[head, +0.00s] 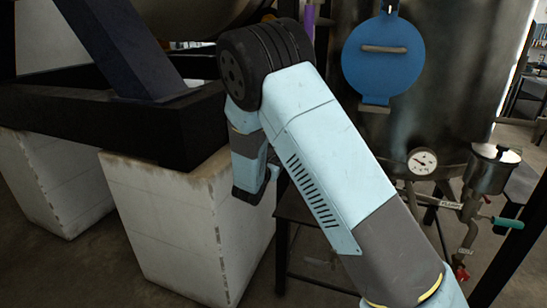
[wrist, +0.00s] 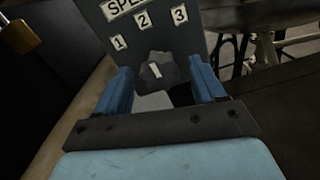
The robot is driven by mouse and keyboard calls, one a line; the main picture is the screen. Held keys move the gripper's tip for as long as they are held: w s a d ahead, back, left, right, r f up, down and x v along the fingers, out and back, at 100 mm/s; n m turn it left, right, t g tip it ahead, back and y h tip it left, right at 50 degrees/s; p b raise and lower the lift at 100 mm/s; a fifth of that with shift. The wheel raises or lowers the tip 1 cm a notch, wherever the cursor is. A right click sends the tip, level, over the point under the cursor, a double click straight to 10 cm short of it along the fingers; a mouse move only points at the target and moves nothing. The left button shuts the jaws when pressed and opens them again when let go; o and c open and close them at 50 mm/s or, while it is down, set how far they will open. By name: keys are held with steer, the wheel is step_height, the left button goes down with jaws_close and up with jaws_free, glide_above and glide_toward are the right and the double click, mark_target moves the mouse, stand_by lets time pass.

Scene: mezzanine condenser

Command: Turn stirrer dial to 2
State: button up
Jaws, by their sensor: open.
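The stirrer dial (wrist: 157,72) shows in the wrist view as a dark grey knob with a short white mark on its face. The mark points up and slightly left, roughly toward the 2, but I cannot tell its exact setting. The dial sits on a grey panel (wrist: 193,40) with white labels 1, 2 and 3 and a cropped speed label above. My gripper (wrist: 160,67) is open, its blue fingers on either side of the knob. I cannot tell whether they touch it. In the head view the dial is not visible, and my arm's end hangs by the pale block.
A pale block (head: 190,235) under a dark frame (head: 110,120) stands beside my arm in the head view. A steel tank (head: 450,70) with a blue disc (head: 383,55) and a gauge (head: 422,161) is at right. A brass padlock (wrist: 20,37) is left in the wrist view.

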steer(key=shift+x, duration=0.9)
steer(key=c, duration=1)
